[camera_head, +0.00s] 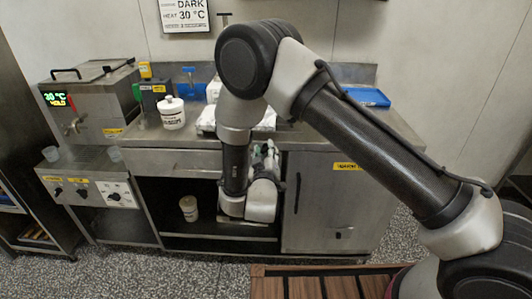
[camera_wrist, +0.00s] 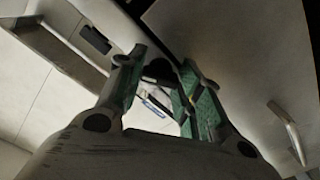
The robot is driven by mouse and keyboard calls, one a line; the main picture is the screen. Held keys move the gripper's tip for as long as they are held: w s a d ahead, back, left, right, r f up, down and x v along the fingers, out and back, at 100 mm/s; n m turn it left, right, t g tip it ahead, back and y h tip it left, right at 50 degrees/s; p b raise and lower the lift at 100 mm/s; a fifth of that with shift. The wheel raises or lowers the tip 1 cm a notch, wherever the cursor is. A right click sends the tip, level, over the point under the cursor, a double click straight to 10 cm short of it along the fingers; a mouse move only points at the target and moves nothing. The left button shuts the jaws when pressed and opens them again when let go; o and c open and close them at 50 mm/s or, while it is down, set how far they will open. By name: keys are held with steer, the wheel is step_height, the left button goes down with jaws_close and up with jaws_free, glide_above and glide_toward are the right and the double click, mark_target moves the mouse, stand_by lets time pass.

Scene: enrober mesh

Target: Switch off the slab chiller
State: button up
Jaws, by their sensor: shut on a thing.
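My gripper (camera_wrist: 156,80) shows in the wrist view with its two green-padded fingers around a small dark thing (camera_wrist: 159,70) between the tips. Its shape is partly hidden by the fingers, and I cannot tell for sure that it is a switch. In the head view my gripper (camera_head: 265,158) points up near the front edge of the steel bench, left of the cabinet door (camera_head: 325,205), and my arm hides part of it. I cannot make out which unit is the slab chiller; no readable label names it.
A steel machine (camera_head: 92,100) with a lit display stands at left. Its lower panel (camera_head: 90,190) has black knobs. A white tub (camera_head: 172,113) and a blue tray (camera_head: 368,97) are on the bench. Another tub (camera_head: 189,208) stands on the shelf below. A wooden slatted surface (camera_head: 315,287) is in front.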

stand_by(0.4)
steer(key=o, duration=1)
steer(key=s, duration=0.7)
steer(key=shift+s+a, duration=0.1)
steer(key=shift+s, duration=0.15)
